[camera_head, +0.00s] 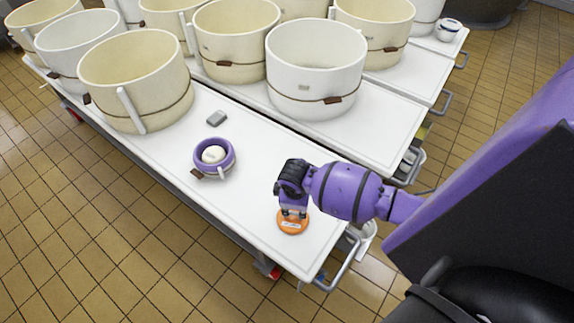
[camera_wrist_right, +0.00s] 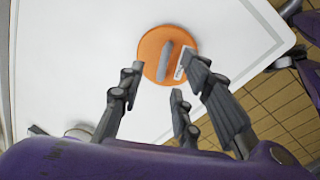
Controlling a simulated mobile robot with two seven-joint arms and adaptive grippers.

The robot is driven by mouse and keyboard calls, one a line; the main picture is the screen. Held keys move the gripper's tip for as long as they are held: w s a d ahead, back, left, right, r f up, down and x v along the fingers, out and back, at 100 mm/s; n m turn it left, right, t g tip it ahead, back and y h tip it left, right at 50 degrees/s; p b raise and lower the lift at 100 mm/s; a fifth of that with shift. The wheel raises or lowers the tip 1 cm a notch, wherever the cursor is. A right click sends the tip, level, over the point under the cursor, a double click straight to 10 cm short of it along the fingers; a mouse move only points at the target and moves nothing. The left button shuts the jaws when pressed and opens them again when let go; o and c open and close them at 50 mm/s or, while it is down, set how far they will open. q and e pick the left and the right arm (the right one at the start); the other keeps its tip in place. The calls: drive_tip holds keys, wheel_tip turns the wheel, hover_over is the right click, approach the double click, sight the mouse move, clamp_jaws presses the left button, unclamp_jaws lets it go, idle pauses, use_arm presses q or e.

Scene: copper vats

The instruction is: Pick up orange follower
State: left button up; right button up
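The orange follower (camera_head: 292,222) is a flat orange disc lying on the white cart top near its front right corner. In the right wrist view the orange follower (camera_wrist_right: 153,50) shows a grey raised bar across its middle and a white label at its right side. My right gripper (camera_head: 293,213) points down just above the disc. In the right wrist view my right gripper (camera_wrist_right: 165,85) has its fingers spread apart, with nothing between them that I can see gripped. The fingertips appear near the disc's edges; contact cannot be told. My left gripper is not in view.
A purple ring-shaped mould (camera_head: 229,158) with a white piece inside stands left of the follower. A small grey block (camera_head: 217,118) lies behind it. Large cream and white tubs (camera_head: 317,75) fill the back of the carts. A metal handle (camera_head: 345,262) edges the cart's right end.

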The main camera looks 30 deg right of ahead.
sight(296, 213)
drive_tip(key=f, duration=0.6)
drive_tip(key=shift+w+d+f+b, duration=0.15)
drive_tip(key=shift+d+f+b, duration=0.1)
drive_tip(key=shift+d+b, duration=0.1)
drive_tip(key=shift+c, duration=0.3)
clamp_jaws()
